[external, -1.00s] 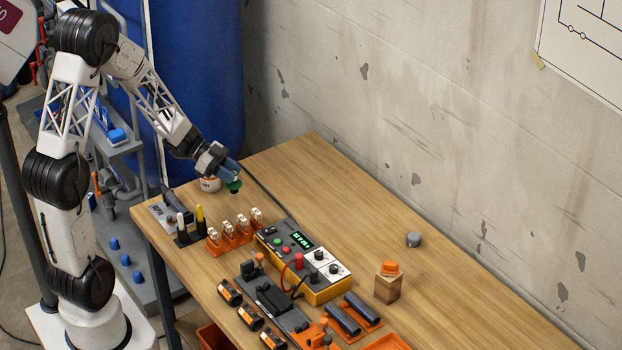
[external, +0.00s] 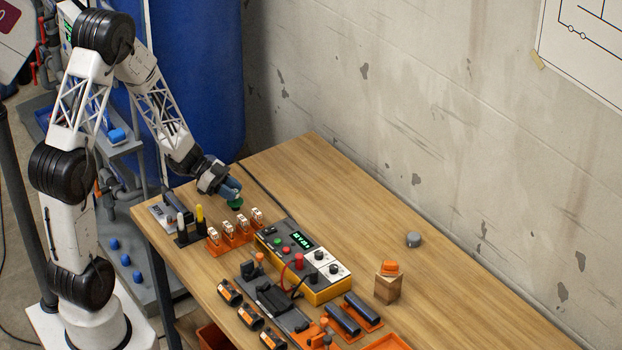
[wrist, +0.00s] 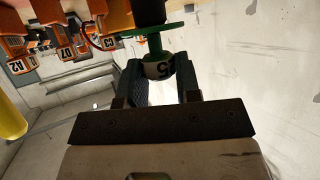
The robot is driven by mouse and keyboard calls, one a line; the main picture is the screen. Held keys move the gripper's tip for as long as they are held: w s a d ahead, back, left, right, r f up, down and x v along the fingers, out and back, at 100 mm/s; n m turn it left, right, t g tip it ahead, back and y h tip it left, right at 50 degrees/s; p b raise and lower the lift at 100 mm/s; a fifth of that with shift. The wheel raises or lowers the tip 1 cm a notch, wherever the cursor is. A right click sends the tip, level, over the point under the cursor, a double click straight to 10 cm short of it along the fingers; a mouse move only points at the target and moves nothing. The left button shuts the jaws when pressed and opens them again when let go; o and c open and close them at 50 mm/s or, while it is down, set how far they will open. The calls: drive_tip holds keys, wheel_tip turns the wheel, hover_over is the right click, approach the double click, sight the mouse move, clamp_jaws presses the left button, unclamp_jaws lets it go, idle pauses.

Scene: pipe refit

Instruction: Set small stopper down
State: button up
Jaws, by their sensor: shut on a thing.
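My gripper (external: 233,195) is over the back left part of the wooden table, pointing down and to the right. It is shut on the small stopper (external: 236,204), which shows green below the jaws. In the wrist view the stopper has a green flange (wrist: 172,27), a black plug end, and a pale band marked "S" (wrist: 158,69) between the two fingers (wrist: 160,80). The stopper is close above or at the table; I cannot tell whether it touches.
A yellow-edged meter box (external: 300,262) is to the right.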

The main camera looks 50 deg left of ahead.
drive_tip(key=shift+f, duration=1.3)
drive_tip(key=shift+f, duration=0.15)
drive_tip(key=o, duration=1)
drive_tip(key=shift+a+r, duration=0.1)
drive_tip(key=shift+r, duration=0.1)
drive_tip(key=shift+v, duration=5.9)
drive_tip(key=shift+r, duration=0.1)
